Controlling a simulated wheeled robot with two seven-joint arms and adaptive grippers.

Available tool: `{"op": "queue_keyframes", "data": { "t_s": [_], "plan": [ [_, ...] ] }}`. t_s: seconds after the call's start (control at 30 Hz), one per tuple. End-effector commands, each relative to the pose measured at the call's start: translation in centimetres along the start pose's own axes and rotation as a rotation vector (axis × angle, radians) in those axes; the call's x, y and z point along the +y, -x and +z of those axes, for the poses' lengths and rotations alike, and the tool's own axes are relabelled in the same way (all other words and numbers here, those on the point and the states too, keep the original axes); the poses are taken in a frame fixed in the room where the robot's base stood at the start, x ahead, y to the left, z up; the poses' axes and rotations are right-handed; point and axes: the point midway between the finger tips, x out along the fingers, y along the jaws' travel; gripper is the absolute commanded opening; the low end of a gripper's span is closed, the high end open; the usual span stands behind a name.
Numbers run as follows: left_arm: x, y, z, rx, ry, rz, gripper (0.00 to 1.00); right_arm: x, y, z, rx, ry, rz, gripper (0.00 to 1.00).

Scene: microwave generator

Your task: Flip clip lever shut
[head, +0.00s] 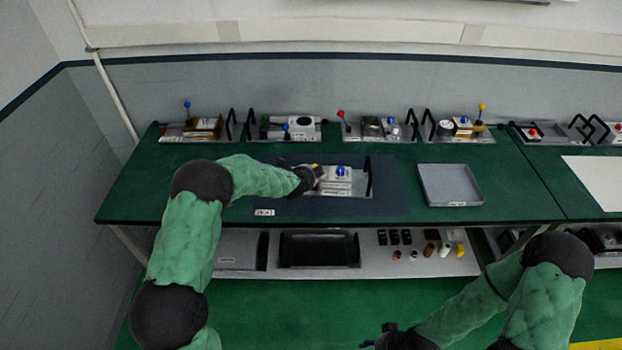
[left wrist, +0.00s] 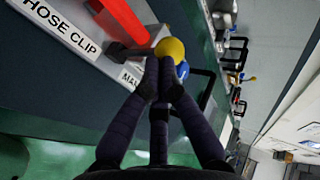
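The clip device (head: 343,182) is a light plate with a blue knob on the dark mat, and my left gripper (head: 315,172) is at its left end. The left wrist view shows a plate labelled HOSE CLIP (left wrist: 62,25) with a red part (left wrist: 122,20). A dark lever (left wrist: 125,51) there ends in a yellow ball knob (left wrist: 170,48). My left gripper's fingertips (left wrist: 161,72) are drawn together right at the knob, covering its lower edge; whether they grip it is unclear. My right gripper (head: 385,338) is low in the head view, away from the table, its fingers too small to read.
An empty grey tray (head: 450,185) lies right of the mat (head: 390,200). Several other lever devices stand along the back of the green table (head: 140,185). A lower shelf (head: 370,262) holds a black bin and small parts.

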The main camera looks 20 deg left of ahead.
Motion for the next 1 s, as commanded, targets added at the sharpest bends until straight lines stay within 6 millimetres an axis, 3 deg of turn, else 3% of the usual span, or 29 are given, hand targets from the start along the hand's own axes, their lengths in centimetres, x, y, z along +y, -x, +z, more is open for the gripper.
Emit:
{"op": "queue_keyframes", "data": {
  "t_s": [0.1, 0.4, 1.0],
  "plan": [
    [-0.3, 0.1, 0.0, -0.001, -0.001, 0.002, 0.00, -0.6, 1.6, 0.1, 0.000, 0.000, 0.000, 0.51],
    [-0.8, -0.6, 0.1, 0.000, -0.001, -0.001, 0.00, -1.1, 3.2, 0.1, 0.000, 0.000, 0.000, 0.51],
    [-1.4, -1.3, 0.3, -0.001, -0.001, -0.002, 0.00, -1.5, 4.2, 0.2, 0.000, 0.000, 0.000, 0.51]
  ]
}}
